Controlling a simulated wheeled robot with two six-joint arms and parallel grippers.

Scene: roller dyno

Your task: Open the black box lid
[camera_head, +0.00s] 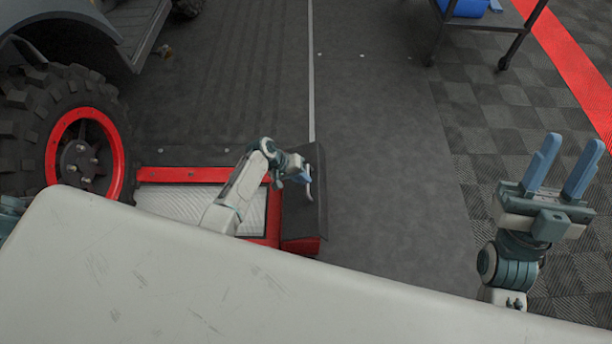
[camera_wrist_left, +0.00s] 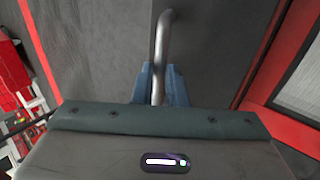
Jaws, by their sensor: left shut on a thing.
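The black box lid (camera_head: 312,215) is a dark flat panel at the right end of the red-framed roller unit in the head view. A metal bar handle (camera_head: 309,192) is on it. My left gripper (camera_head: 302,178) is shut on this handle. In the left wrist view, the curved handle (camera_wrist_left: 163,38) passes between the blue fingers (camera_wrist_left: 162,80), with the dark panel behind it. I cannot tell for certain how far the lid is raised. My right gripper (camera_head: 563,168) is open and empty, its blue fingers pointing up, far to the right of the box.
The red roller unit (camera_head: 190,174) with pale rollers lies left of the box. A vehicle's big wheel (camera_head: 85,145) with a red rim stands at the left. A cart (camera_head: 480,18) is at the top right. The dark floor (camera_head: 385,150) right of the box is clear.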

